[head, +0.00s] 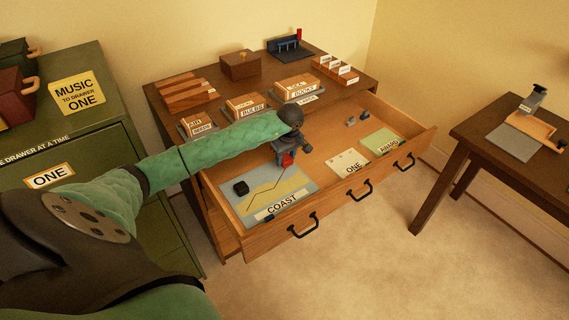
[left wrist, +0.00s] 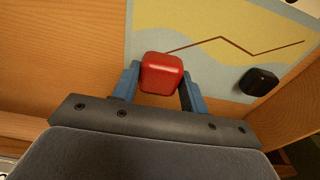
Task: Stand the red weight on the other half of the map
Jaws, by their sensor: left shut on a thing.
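The red weight (head: 287,159) is between the fingers of my left gripper (head: 283,160), which is shut on it. In the left wrist view the red weight (left wrist: 161,73) sits between the blue fingertips of that gripper (left wrist: 160,88). The map (head: 268,190), labelled COAST, lies in the open drawer. A black weight (head: 240,188) stands on its left half. In the left wrist view the red weight overlaps the edge of the map (left wrist: 215,25); its height above the drawer floor is hard to tell. My right gripper is not in view.
The open drawer (head: 375,188) also holds a ONE sheet (head: 347,163), a green AWARD sheet (head: 381,142) and small items at the back right. Labelled wooden blocks stand on the cabinet top above. A green cabinet is at left, a side table (head: 478,130) at right.

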